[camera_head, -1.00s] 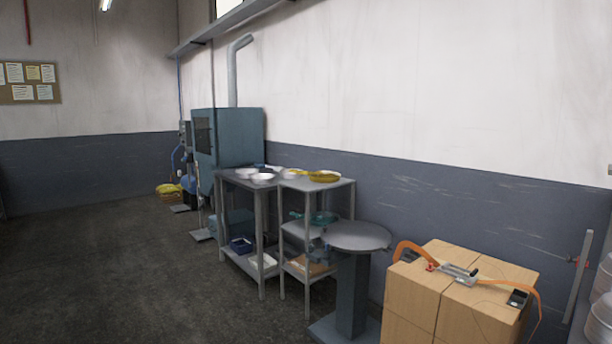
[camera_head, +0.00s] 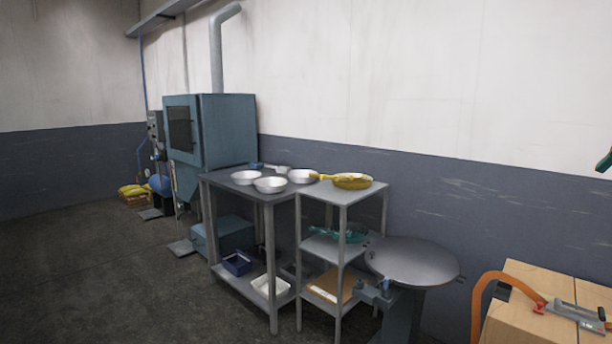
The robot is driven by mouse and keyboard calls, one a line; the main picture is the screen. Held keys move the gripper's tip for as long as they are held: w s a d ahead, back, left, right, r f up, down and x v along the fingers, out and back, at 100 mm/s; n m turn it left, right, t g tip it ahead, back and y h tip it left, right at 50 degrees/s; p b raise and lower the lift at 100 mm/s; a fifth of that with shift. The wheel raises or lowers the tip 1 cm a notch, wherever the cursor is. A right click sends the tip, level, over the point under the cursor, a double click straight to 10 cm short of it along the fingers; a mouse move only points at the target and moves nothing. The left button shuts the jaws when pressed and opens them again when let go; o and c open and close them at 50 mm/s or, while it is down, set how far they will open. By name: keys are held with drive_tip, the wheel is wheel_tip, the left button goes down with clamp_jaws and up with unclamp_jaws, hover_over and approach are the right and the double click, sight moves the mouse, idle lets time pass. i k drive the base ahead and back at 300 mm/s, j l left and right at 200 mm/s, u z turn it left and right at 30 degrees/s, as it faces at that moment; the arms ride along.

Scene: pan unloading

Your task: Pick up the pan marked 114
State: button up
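The pans are too small in the picture for any number to be read, so I cannot tell which is marked 114. My gripper is not in view.
A round grey pedestal table (camera_head: 412,262) stands right of the shelf stand. The floor (camera_head: 110,270) at the left is clear.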

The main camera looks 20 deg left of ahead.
sight(352, 178)
drive_tip(key=i+j+u, duration=0.1)
drive_tip(key=j, duration=0.35)
drive_tip(key=i+j, duration=0.25)
drive_tip(key=j, duration=0.15)
drive_tip(key=i+j+u, duration=0.15)
drive_tip(key=j, duration=0.3)
drive_tip(key=i+j+u, duration=0.1)
drive_tip(key=i+j, duration=0.15)
drive_tip(key=j, duration=0.15)
drive_tip(key=j+z, duration=0.25)
drive_tip(key=j, duration=0.6)
drive_tip(key=j+z, duration=0.25)
drive_tip(key=j, duration=0.6)
drive_tip(key=i+j, duration=0.95)
drive_tip(key=i, duration=0.3)
